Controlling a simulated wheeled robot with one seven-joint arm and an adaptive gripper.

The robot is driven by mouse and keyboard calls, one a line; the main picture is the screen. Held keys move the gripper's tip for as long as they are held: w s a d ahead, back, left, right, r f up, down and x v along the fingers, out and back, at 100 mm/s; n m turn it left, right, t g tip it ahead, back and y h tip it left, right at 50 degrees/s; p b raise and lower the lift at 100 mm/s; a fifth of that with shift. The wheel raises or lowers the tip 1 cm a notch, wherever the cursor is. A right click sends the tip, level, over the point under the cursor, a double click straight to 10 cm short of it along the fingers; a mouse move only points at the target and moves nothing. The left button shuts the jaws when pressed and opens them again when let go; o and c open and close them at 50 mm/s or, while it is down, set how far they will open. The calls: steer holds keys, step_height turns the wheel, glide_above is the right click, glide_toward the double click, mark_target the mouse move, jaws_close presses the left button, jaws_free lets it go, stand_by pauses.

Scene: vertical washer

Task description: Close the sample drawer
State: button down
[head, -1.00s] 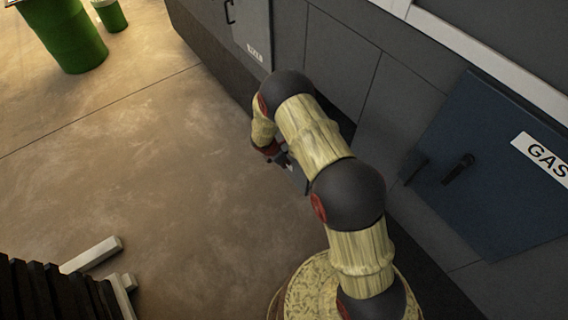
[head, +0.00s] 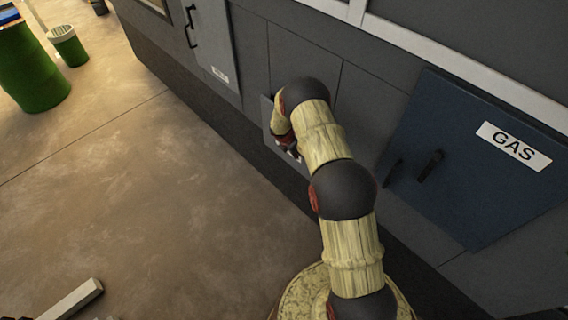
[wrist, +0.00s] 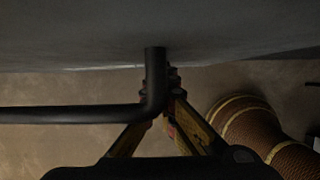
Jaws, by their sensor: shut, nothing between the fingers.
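The sample drawer's grey front (head: 267,118) shows in the head view at the machine's lower wall, beside and partly behind my arm. Its edge stands close to the wall; whether a gap remains is hidden. In the wrist view the grey front (wrist: 75,40) fills the top. A black bent handle (wrist: 75,114) crosses from the left and turns up into the front. My gripper (wrist: 173,82) is shut and empty, its fingertips close together by the handle's bend, near the front. Contact cannot be told. In the head view my gripper (head: 288,147) is partly hidden by my arm.
A blue GAS cabinet door (head: 470,160) with black handles juts out at right. A grey door (head: 211,40) with a black handle is farther left on the wall. Open concrete floor (head: 150,200) lies left. Green bins (head: 30,70) stand at far left.

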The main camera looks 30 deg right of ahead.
steer(key=shift+w+d, duration=0.35)
steer(key=shift+d, duration=0.55)
steer(key=shift+w+d, duration=0.3)
steer(key=shift+d, duration=0.6)
steer(key=shift+r, duration=0.1)
steer(key=shift+a, duration=0.1)
steer(key=s+a+r+b, duration=0.1)
steer(key=s+a+r, duration=0.1)
steer(key=a+r, duration=0.5)
steer(key=shift+v, duration=1.1)
steer(key=shift+s+d, duration=0.15)
steer(key=shift+d, duration=0.05)
